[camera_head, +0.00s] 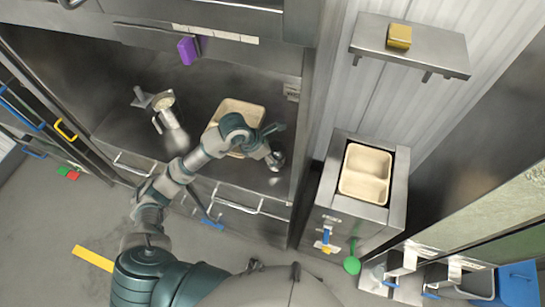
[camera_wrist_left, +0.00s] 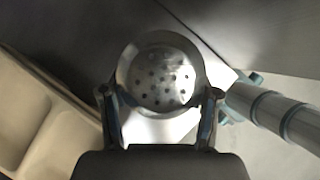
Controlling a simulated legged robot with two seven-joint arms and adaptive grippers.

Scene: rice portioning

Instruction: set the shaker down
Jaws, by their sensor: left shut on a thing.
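The shaker (camera_head: 277,162) is a small metal cylinder. In the left wrist view its round perforated lid (camera_wrist_left: 162,78) faces the camera between two fingers. My left gripper (camera_head: 268,150) is shut on it, just right of the beige tray on the steel counter, near the counter's front edge. The fingers (camera_wrist_left: 160,100) grip it from both sides. I cannot tell whether its base touches the counter. My right gripper is in neither view.
The beige tray (camera_head: 254,108) stands on the counter (camera_head: 205,82), partly hidden by my left arm; it also shows in the left wrist view (camera_wrist_left: 70,105). A jug (camera_head: 164,102) stands further left. Another beige tray (camera_head: 365,172) sits in a steel stand on the right.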

